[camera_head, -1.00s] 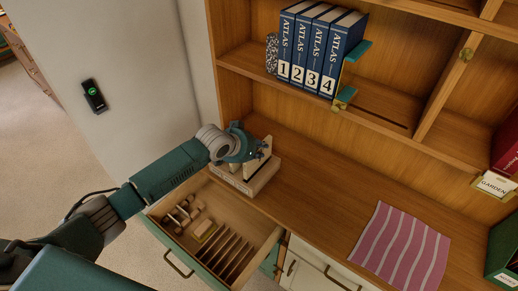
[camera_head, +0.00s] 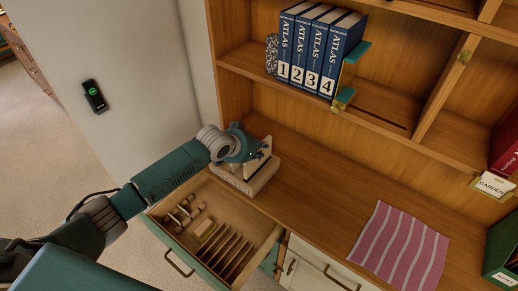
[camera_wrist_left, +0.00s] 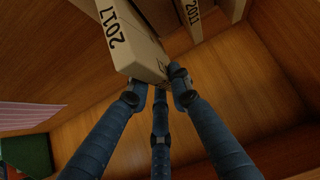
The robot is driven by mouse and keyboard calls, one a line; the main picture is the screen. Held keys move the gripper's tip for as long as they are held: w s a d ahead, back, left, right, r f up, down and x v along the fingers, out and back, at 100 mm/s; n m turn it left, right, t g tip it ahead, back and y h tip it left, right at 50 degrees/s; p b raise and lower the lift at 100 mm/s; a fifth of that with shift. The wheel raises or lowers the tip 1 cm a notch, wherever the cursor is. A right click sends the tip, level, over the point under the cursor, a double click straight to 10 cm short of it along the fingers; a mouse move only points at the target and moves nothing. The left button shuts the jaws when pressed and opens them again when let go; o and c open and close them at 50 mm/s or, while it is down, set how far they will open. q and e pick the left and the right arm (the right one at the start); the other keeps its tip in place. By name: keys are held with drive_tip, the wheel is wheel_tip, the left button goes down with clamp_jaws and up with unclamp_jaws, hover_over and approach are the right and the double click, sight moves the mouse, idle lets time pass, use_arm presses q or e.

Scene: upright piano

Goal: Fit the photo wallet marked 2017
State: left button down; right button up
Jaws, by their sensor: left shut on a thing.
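The photo wallet marked 2017 (camera_wrist_left: 122,42) is a tan, box-like piece that shows large in the left wrist view. My left gripper (camera_wrist_left: 162,86) has its blue fingers shut on the wallet's near end. In the head view my left gripper (camera_head: 252,155) is low over a pale holder (camera_head: 240,184) on the counter, at the left end under the shelf. Another tan piece, marked 2011 (camera_wrist_left: 193,14), stands beside the wallet with a gap between. The gripper hides much of the holder, so I cannot tell how far the wallet is in. My right gripper is not in view.
An open drawer (camera_head: 245,272) with dividers and small wooden items juts out below the counter. Blue atlases (camera_head: 318,50) stand on the shelf above. A pink striped cloth (camera_head: 400,250) lies on the counter to the right. The counter between is clear.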

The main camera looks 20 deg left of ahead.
sight(259, 161)
use_arm(q)
drive_tip(key=shift+r, duration=0.1)
drive_tip(key=shift+f+b, duration=0.3)
drive_tip(key=shift+f, duration=0.5)
drive_tip(key=shift+f+b, duration=0.5)
drive_tip(key=shift+f, duration=0.45)
idle(0.7)
drive_tip(key=shift+p, duration=0.7)
idle(0.9)
drive_tip(key=shift+f+b, duration=0.95)
drive_tip(key=shift+f, duration=0.4)
idle(0.5)
drive_tip(key=c, duration=1.5)
unclamp_jaws()
